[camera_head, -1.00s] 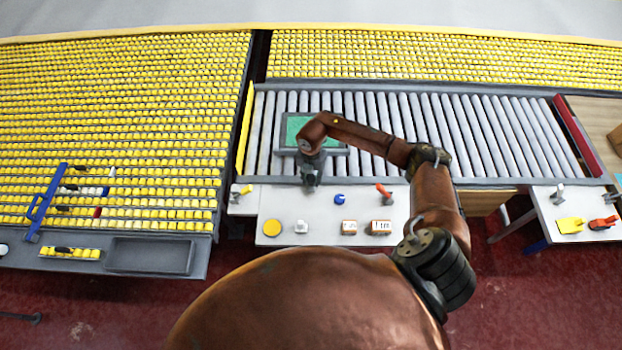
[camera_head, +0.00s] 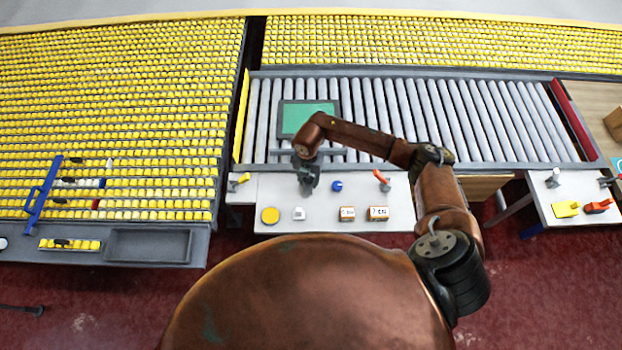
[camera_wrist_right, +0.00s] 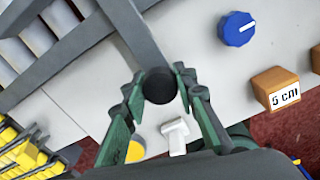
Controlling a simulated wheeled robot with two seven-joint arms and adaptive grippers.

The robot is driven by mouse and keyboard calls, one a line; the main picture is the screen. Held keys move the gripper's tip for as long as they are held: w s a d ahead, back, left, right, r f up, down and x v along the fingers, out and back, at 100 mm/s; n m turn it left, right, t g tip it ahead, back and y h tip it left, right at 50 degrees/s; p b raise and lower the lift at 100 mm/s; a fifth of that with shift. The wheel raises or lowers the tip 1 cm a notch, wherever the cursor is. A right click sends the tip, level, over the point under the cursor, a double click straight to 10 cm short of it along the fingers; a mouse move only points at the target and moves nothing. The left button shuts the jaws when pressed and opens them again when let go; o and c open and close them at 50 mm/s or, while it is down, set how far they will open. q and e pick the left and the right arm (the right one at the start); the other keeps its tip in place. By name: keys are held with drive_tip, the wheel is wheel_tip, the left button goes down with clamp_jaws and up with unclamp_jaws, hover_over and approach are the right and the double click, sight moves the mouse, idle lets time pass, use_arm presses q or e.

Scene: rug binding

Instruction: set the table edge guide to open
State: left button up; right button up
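The table edge guide (camera_head: 330,156) is a grey bar lying across the near end of the rollers. In the right wrist view its grey arm (camera_wrist_right: 138,35) runs down to a round black knob (camera_wrist_right: 160,86). My right gripper (camera_head: 306,183) is at this knob, over the back of the white worktop. In the right wrist view its green-padded fingers (camera_wrist_right: 160,83) stand close on both sides of the knob and appear shut on it. My left gripper is not in view.
A green panel with a grey border (camera_head: 309,118) lies on the rollers behind the guide. On the worktop are a blue dial (camera_head: 337,186), a red lever (camera_head: 382,179), a yellow disc (camera_head: 270,215), a white switch (camera_head: 298,213) and labelled wooden blocks (camera_head: 347,213).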

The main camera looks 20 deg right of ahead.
drive_tip(key=o, duration=0.5)
drive_tip(key=shift+s+a, duration=0.1)
drive_tip(key=shift+s, duration=0.15)
drive_tip(key=shift+w, duration=0.1)
drive_tip(key=shift+r, duration=0.2)
wheel_tip(320, 180, up, 12)
drive_tip(key=shift+f, duration=0.2)
